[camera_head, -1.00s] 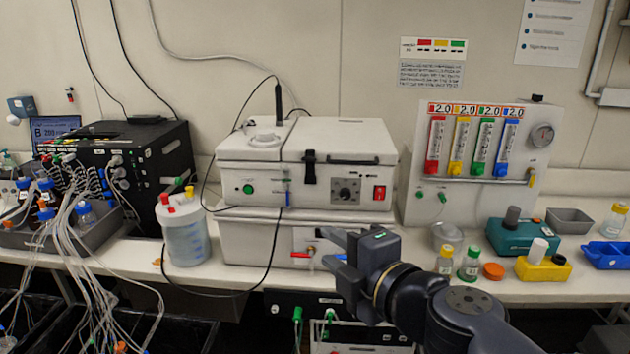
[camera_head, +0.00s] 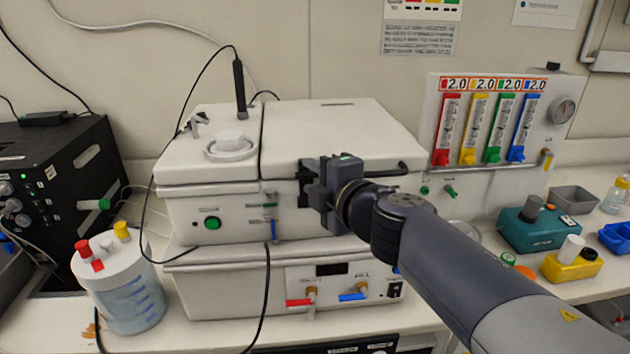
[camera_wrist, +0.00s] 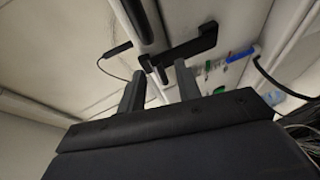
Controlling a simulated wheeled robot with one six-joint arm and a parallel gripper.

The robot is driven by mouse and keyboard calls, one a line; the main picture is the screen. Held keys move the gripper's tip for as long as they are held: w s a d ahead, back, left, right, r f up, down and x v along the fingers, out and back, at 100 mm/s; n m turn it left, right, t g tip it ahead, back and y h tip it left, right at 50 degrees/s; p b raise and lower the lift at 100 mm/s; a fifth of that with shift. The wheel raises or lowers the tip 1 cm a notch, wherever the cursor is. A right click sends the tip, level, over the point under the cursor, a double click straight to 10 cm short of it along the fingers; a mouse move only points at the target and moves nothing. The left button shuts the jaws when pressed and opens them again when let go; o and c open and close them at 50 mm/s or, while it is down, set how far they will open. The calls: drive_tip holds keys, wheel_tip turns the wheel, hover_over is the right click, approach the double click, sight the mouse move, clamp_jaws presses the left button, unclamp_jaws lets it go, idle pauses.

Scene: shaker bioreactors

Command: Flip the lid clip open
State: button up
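The lid clip (camera_wrist: 190,46) is a black latch on the front of the white shaker unit's lid (camera_head: 345,130). In the wrist view it lies just beyond my fingertips, a long dark bar with a wider end at the right. In the head view my gripper (camera_head: 306,186) is at the front of the unit and mostly hides the clip. I cannot tell whether a finger touches the clip.
A lidded container with red and yellow caps (camera_head: 118,285) stands left of the unit. A black cable hangs down its front. A flowmeter panel (camera_head: 500,125) and small bottles stand further right.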

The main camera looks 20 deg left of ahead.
clamp_jaws()
idle(0.4)
